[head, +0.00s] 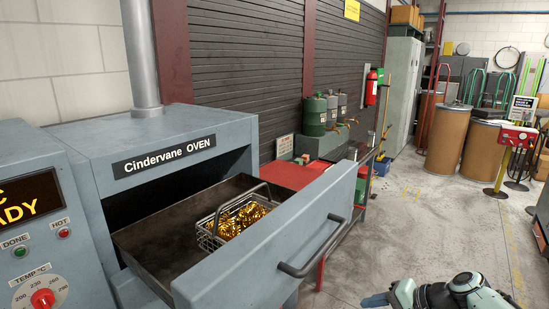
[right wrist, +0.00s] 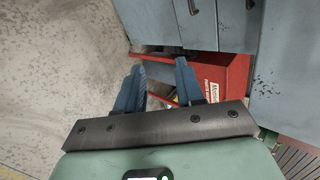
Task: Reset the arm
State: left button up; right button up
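My right gripper (head: 376,299) shows at the bottom right of the head view, with its arm at the lower edge. In the right wrist view its two blue fingers (right wrist: 159,86) stand apart with nothing between them. It is clear of the oven drawer. The grey Cindervane oven (head: 172,143) has its drawer (head: 270,255) pulled out. A wire basket (head: 205,238) of shiny gold-coloured pieces (head: 240,219) sits in the drawer, its handle raised. My left gripper is not in view.
The drawer's dark handle (head: 315,250) sticks out towards me. A control panel (head: 35,225) stands at the left. A red bench (head: 290,175) is behind the drawer. The concrete floor (head: 420,220) between is clear.

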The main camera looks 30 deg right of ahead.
jog(key=a+f+n+g+h+p, duration=0.15)
jog(key=a+f+g, duration=0.35)
jog(key=f, duration=1)
jog(key=a+f+n+g+p, duration=0.1)
jog(key=a+f+n+g, duration=0.15)
jog(key=a+f, duration=0.85)
pick_arm(q)
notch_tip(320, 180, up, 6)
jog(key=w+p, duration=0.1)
jog(key=p, duration=0.1)
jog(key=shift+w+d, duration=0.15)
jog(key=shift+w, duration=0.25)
pick_arm(e)
jog(key=s+a+f+n+g+y, duration=0.1)
jog(key=s+a+f+n, duration=0.5)
jog(key=s+a+f, duration=0.9)
jog(key=shift+s+a+f+n+g, duration=0.15)
jog(key=shift+a+f+n+g, duration=0.25)
jog(key=shift+a+g, duration=0.25)
